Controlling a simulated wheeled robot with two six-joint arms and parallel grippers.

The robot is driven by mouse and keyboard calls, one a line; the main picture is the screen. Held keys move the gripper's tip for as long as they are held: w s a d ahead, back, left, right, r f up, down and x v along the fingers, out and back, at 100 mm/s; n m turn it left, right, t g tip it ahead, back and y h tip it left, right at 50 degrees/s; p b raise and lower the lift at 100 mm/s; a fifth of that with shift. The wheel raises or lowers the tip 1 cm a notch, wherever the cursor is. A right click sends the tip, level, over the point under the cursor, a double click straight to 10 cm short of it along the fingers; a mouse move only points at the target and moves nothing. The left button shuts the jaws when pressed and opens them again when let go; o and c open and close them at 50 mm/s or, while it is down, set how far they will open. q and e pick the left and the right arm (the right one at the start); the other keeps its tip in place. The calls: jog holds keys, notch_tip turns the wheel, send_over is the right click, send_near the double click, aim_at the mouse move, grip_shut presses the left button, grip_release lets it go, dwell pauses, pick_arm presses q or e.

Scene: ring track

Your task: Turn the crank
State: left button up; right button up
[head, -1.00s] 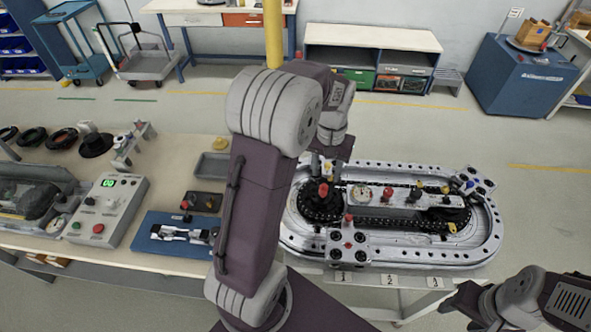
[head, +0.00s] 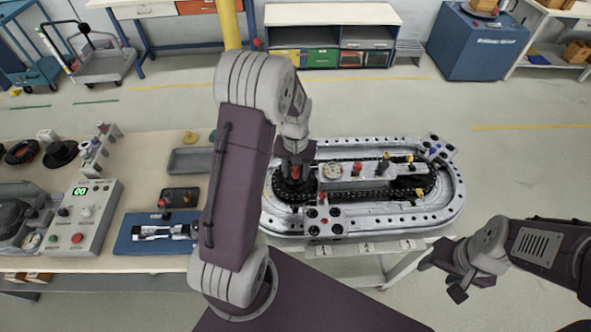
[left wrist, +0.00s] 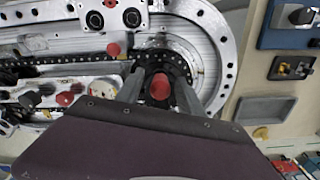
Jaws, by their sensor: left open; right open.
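The crank is at the left end of the oval ring track (head: 400,222); its red knob (head: 295,172) stands on a dark round hub. In the left wrist view the red knob (left wrist: 160,87) sits between the two fingers of my left gripper (left wrist: 158,78), which are open on either side of it. I cannot tell whether either finger touches it. In the head view my left gripper (head: 294,157) is low over the hub and partly hides it. My right gripper (head: 455,278) is open and empty, in front of the track's right side.
Other red and yellow knobs and a gauge (head: 332,171) stand on the track's middle plate. A plate with black buttons (head: 324,220) lies close to the crank. Left are a control box (head: 82,225), a blue fixture (head: 150,240) and a grey tray (head: 190,160).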

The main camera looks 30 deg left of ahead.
pick_arm(q)
grip_shut()
jog(key=shift+w, duration=0.1)
dwell(1.2)
